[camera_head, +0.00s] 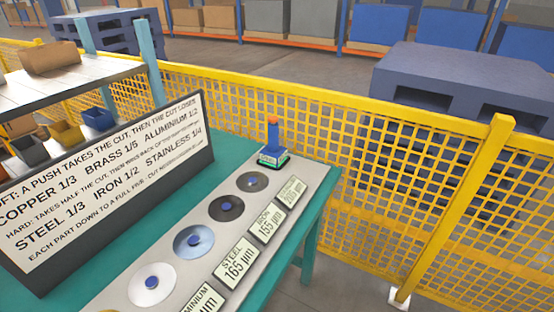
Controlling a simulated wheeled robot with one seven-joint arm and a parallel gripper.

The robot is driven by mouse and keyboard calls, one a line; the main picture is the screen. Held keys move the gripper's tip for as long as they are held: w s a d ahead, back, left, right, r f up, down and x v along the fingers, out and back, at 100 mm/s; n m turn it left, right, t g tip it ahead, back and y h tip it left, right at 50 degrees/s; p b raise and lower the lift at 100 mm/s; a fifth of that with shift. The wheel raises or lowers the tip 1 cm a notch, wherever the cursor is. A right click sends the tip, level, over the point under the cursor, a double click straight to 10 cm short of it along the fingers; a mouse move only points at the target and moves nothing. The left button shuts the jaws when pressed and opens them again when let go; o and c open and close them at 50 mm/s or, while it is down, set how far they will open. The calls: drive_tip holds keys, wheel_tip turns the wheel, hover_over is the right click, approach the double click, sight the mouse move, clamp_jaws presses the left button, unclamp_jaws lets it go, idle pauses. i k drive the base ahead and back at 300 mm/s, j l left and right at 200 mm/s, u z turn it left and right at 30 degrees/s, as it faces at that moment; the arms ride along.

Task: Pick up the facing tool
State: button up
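What looks like the facing tool (272,146) stands upright at the far end of the grey strip on the teal bench. It has a blue body, an orange top and a dark base with a green and white label on its front. Nothing touches it from above and its near side is in full view. My gripper is not in view.
Several round discs with blue centres, such as the dark one (226,208), lie in a row beside label plates (235,262). A large sign (110,190) stands at the left. A yellow mesh fence (330,130) runs close behind the teal bench (312,220).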

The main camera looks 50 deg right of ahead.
sight(272, 155)
drive_tip(key=i+l+z, duration=0.2)
drive_tip(key=i+z, duration=0.65)
drive_tip(key=k+l, duration=0.05)
drive_tip(key=k, duration=0.05)
